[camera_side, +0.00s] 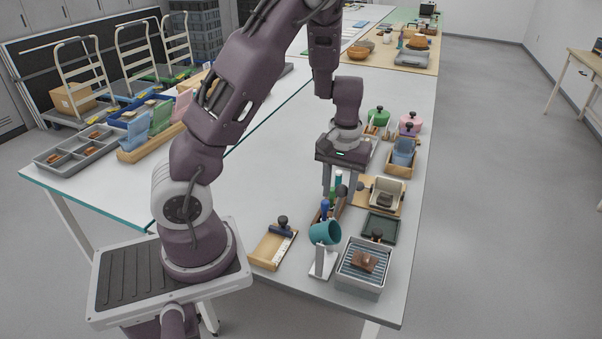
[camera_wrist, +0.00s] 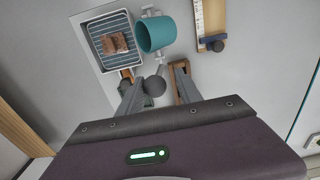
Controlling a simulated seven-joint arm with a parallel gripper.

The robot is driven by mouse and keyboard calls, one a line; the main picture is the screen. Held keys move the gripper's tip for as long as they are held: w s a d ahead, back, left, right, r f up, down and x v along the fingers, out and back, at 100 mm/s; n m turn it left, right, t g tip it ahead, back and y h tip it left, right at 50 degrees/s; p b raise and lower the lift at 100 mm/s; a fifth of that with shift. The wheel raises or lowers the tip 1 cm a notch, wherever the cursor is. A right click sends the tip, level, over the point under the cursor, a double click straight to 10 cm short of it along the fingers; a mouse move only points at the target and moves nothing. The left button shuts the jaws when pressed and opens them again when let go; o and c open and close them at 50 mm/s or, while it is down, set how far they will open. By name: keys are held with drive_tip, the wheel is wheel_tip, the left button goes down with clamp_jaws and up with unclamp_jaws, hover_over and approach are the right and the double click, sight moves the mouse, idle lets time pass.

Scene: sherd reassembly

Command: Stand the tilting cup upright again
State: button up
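The teal cup (camera_side: 324,233) is tilted at a white stand (camera_side: 322,262) near the table's front end. In the wrist view the teal cup (camera_wrist: 158,32) lies over, with its dark mouth facing left. White parts of the stand show at both sides of it. My gripper (camera_side: 339,199) points down behind the cup in the side view, above the table. In the wrist view my gripper (camera_wrist: 160,74) has its two fingers spread apart with the cup beyond their tips. Nothing is held. A dark round knob shows between the fingers, apparently below them.
A grey ribbed tray (camera_side: 362,279) with a brown sherd (camera_side: 365,262) stands close right of the cup. A wooden tray (camera_side: 268,251) with a dark-knobbed tool lies to the left. A dark green tray (camera_side: 380,228) and several boxes line the right edge. Bare table lies left of my gripper.

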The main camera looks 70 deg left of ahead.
drive_tip(key=s+a+r+t+h, duration=0.2)
drive_tip(key=s+a+t+h, duration=0.1)
drive_tip(key=s+a, duration=0.3)
drive_tip(key=shift+s+a, duration=0.35)
drive_tip(key=shift+s, duration=0.05)
idle(1.0)
idle(0.3)
drive_tip(key=w+d+r+m, duration=0.1)
drive_tip(key=d+r+m, duration=0.4)
drive_tip(key=d+r, duration=0.7)
drive_tip(key=s+d+r+m+t+y, duration=0.1)
drive_tip(key=s+d+r+m, duration=0.1)
drive_tip(key=s, duration=0.4)
drive_tip(key=s+d+r+m+t+y, duration=0.1)
drive_tip(key=s+d+r+m, duration=0.1)
drive_tip(key=s+d+r, duration=0.2)
drive_tip(key=s+d, duration=0.2)
drive_tip(key=d, duration=0.1)
drive_tip(key=shift+r+t+y, duration=0.4)
